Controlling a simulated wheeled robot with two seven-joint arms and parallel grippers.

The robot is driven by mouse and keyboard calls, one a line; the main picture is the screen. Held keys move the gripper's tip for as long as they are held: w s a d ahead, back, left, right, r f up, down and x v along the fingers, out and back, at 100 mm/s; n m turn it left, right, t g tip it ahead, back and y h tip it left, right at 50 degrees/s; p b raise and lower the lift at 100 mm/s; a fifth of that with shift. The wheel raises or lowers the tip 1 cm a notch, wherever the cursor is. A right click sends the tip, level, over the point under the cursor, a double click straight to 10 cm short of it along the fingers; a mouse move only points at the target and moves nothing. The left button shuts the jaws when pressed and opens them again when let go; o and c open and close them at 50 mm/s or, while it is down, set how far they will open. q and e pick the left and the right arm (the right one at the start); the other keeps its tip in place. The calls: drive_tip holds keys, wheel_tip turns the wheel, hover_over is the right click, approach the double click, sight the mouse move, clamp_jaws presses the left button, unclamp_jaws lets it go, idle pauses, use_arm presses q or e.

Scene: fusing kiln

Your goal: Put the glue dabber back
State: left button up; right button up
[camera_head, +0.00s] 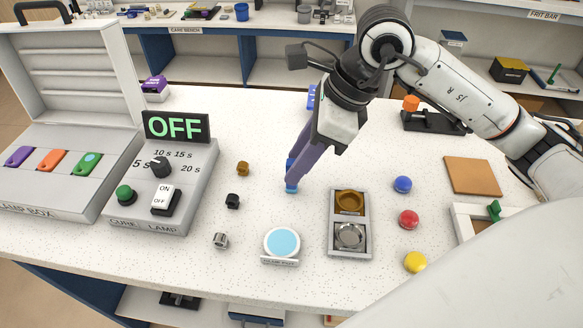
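My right gripper (297,178) reaches down and to the left over the middle of the table. A small blue piece with a light-blue lower end (291,189), which looks like the glue dabber, is at its fingertips, partly hidden behind the near finger. The fingers overlap in this view, so I cannot tell whether they are shut on it. A round white pot with a light-blue top (282,241) stands in front, with a small label plate. My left gripper is not in view.
The cure lamp box (165,185) reads OFF, beside the open lamp box (55,165) at left. A grey two-well tray (349,222) is right of the pot. Blue, red (408,219) and yellow balls lie further right. Small brown, black (232,201) and metal pieces lie left.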

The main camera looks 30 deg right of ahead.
drive_tip(key=v, duration=0.8)
